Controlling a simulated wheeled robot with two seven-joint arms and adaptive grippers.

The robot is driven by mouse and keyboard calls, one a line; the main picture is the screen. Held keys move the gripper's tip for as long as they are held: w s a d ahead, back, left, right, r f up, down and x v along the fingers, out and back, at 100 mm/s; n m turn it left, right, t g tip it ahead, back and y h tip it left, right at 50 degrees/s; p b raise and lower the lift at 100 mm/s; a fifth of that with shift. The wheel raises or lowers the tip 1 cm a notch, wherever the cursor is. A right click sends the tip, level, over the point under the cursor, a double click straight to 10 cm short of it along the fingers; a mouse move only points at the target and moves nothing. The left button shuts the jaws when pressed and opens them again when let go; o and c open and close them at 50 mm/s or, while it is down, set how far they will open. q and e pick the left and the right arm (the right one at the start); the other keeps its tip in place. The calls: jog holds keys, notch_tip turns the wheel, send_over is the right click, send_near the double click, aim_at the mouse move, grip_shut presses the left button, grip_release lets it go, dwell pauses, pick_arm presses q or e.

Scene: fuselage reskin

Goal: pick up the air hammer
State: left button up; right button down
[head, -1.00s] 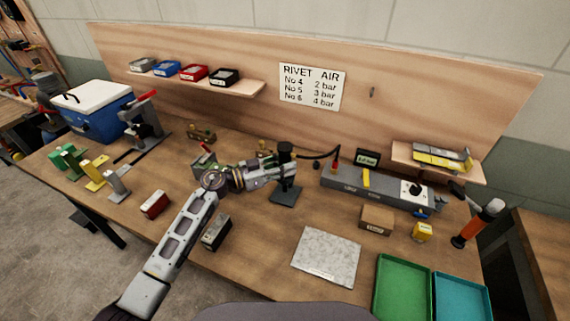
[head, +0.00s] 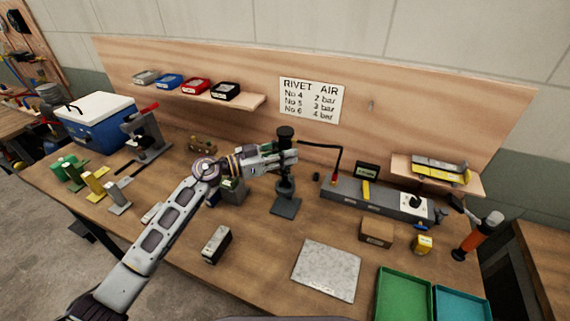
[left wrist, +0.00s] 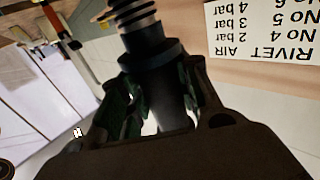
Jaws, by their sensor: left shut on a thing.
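The air hammer (head: 285,133) is a dark, upright cylinder above a small black stand (head: 286,206) at the middle of the bench. My left gripper (head: 284,157) reaches it from the left and is shut around its body. In the left wrist view the air hammer (left wrist: 150,45) runs between the two fingers (left wrist: 160,105), with a ribbed section at its upper end. A dark hose (head: 325,145) runs from near the hammer to the right. Its lower end is close above the stand; I cannot tell whether they still touch. My right gripper is not in view.
A long grey tool unit (head: 375,198) lies right of the stand. A metal plate (head: 327,270), a cardboard box (head: 376,232) and green tray (head: 403,293) lie nearer the front. A backboard with a RIVET AIR sign (head: 311,99) stands behind. A small dark box (head: 216,244) sits below my arm.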

aim_at(285, 130)
pick_arm(q)
notch_tip(285, 130, up, 8)
jog(key=shift+r+p, duration=0.1)
jog(key=shift+p, duration=0.2)
dwell(0.5)
